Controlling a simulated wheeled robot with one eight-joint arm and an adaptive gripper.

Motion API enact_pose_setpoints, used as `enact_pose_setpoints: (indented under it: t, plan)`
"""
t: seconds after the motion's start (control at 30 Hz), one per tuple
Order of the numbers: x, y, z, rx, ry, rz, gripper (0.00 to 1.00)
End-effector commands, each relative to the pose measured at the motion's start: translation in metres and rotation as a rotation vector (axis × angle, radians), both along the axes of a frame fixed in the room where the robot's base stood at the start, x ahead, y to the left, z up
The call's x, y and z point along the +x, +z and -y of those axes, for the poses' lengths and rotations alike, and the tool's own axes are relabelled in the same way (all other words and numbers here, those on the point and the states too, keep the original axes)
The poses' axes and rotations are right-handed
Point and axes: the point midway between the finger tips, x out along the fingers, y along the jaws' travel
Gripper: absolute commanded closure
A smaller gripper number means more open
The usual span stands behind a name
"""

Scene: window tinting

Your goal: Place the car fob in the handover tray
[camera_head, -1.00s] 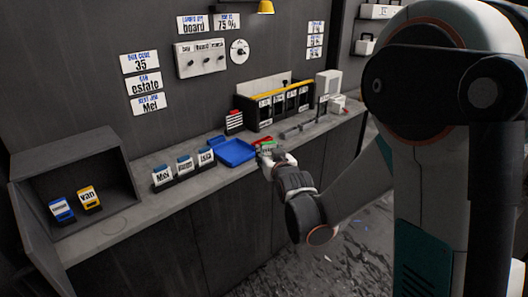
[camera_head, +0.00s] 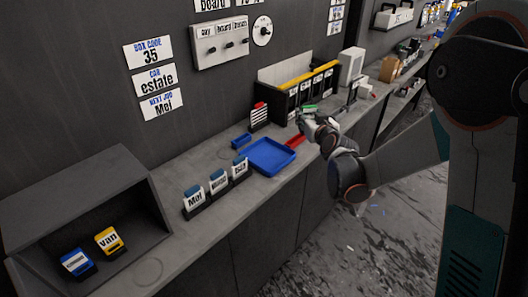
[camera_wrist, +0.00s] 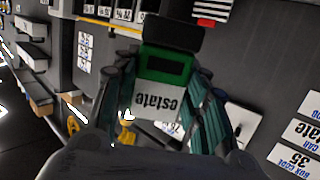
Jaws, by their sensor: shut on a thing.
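My gripper (camera_wrist: 160,95) is shut on a green car fob (camera_wrist: 165,68) with a white tag reading "estate", upside down in the wrist view. In the head view the green fob (camera_head: 310,108) shows small at the tip of my gripper (camera_head: 306,117), raised above the counter. A shallow blue tray (camera_head: 262,164), which looks like the handover tray, lies on the counter left of and below my gripper in the picture. The fob is apart from the tray.
A red piece (camera_head: 297,142) lies beside the tray, and a small blue block (camera_head: 241,140) behind it. Name tags in a holder (camera_head: 215,193) stand to the left. An open dark box (camera_head: 130,190) holds blue and yellow fobs. A dark rack (camera_head: 290,105) stands behind my gripper.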

Motion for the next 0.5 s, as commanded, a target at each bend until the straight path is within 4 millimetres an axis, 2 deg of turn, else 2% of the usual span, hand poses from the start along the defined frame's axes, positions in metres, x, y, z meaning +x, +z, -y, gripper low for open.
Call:
enact_pose_setpoints:
  t: [0.03, 0.1, 0.2, 0.33, 0.43, 0.5]
  plan:
    - [0.008, 0.013, -0.024, 0.004, 0.045, 0.0, 0.85]
    - [0.018, 0.023, -0.056, 0.003, 0.111, -0.001, 0.85]
    - [0.026, 0.035, -0.093, 0.001, 0.187, 0.0, 0.85]
    - [0.032, 0.045, -0.123, 0.001, 0.248, 0.0, 0.85]
    - [0.034, 0.044, -0.133, 0.0, 0.269, 0.0, 0.85]
    - [0.034, 0.036, -0.136, -0.001, 0.276, 0.0, 0.85]
